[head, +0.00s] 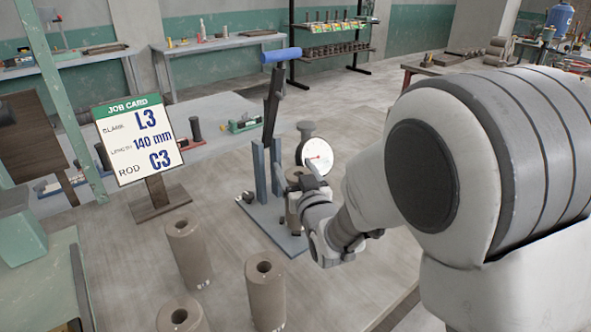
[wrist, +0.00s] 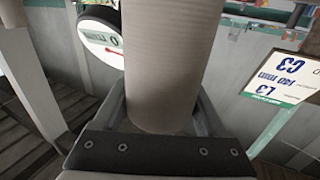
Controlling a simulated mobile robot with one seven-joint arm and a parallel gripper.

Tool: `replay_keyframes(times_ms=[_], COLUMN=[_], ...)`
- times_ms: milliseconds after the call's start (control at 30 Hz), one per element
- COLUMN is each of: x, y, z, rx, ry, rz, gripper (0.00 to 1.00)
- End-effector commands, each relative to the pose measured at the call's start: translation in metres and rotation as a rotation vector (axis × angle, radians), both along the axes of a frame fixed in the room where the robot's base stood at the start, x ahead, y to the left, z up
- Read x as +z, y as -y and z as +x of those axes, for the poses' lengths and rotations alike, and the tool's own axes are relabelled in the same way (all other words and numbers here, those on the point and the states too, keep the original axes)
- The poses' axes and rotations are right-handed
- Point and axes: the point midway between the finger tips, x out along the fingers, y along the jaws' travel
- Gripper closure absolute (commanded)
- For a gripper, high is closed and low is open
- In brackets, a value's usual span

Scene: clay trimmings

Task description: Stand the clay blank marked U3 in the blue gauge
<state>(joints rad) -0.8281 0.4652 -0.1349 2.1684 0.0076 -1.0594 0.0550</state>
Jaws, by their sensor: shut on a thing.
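The blue gauge (head: 259,172) stands on the bench in the middle of the head view, with upright posts, a raised lever with a blue handle (head: 281,55) and a white dial (head: 317,156). My gripper (head: 303,190) is at the gauge's right side, shut on a grey-brown clay blank (wrist: 165,65). The blank fills the middle of the wrist view between the fingers. In the head view the blank is mostly hidden behind my gripper, and no mark on it is readable. I cannot tell whether its foot touches the gauge's base.
Hollow clay blanks (head: 187,252) (head: 267,292) (head: 181,320) stand in front of the gauge; their marks are too small to read. A job card (head: 138,139) reads L3, 140 mm, rod C3. Another bench (head: 210,120) with tools stands behind. Bench right of the blanks is clear.

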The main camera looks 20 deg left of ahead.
Motion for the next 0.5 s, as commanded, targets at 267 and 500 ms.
replay_keyframes(times_ms=[267, 500], x=[-0.0025, -0.0027], y=[0.0002, 0.0002], z=[0.0001, 0.0001], rx=[0.0, 0.0], ry=[0.0, 0.0], rz=[0.0, 0.0], gripper=[0.17, 0.0])
